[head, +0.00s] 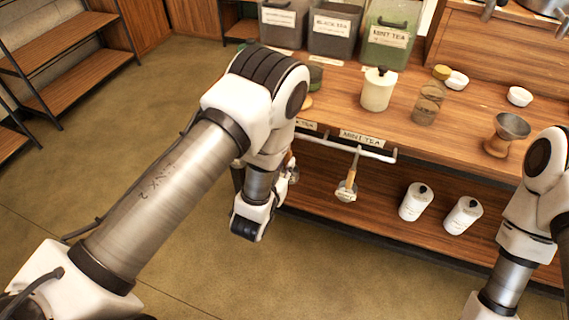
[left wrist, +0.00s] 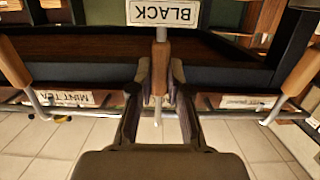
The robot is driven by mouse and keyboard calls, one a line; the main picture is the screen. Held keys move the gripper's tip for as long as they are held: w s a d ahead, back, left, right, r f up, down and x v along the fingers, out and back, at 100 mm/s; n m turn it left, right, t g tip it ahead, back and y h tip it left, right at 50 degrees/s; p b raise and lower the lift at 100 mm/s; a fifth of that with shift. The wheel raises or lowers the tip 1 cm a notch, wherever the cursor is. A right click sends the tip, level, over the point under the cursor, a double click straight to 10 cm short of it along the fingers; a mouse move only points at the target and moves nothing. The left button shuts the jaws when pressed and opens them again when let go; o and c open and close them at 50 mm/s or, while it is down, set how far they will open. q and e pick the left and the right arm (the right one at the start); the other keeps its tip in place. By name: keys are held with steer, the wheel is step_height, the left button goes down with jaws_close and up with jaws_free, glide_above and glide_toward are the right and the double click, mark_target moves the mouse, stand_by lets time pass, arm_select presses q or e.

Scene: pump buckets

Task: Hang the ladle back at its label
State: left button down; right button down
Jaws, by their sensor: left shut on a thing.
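My left gripper (left wrist: 160,80) is shut on the wooden handle of a ladle (left wrist: 160,58). In the head view my left arm hides most of the gripper and held ladle at the counter front. A rail runs below the counter edge, with a "MINT TEA" label (head: 361,138) and a partly hidden label ending in "TEA" (head: 306,125) above it. Another ladle (head: 348,186) hangs below the mint label. I cannot tell whether the held ladle touches the rail.
In the wrist view hanging ladles flank the gripper at left (left wrist: 15,62) and right (left wrist: 300,72). Two white bottles (head: 415,201) stand on the lower shelf. Tea buckets (head: 335,27), a white jar (head: 378,92) and a wooden-based cup (head: 507,134) stand on the counter.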

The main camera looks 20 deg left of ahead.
arm_select(q)
steer(key=c, duration=1)
jaws_free()
steer(key=shift+c, duration=0.2)
